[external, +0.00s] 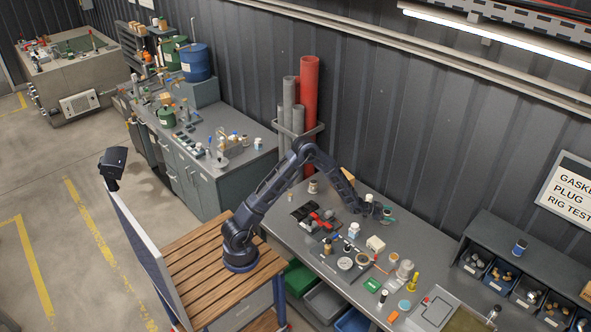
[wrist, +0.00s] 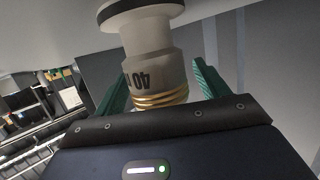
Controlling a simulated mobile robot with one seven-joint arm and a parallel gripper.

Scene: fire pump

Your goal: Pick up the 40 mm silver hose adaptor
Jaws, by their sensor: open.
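The silver hose adaptor (wrist: 152,60) fills the top middle of the wrist view. My gripper (wrist: 160,70) is open, with one green finger on each side of the adaptor and a visible gap at the right finger. Whether the left finger touches it is unclear. In the external view my gripper (external: 384,212) is low over the back of the grey bench (external: 285,232), and the adaptor cannot be made out there.
A white bottle (external: 354,230), a cream box (external: 375,244) and several small parts lie in front of my gripper. A jar (external: 313,186) stands to the left. A shelf of bins (external: 528,262) is at the right. The ribbed wall (external: 400,130) rises behind.

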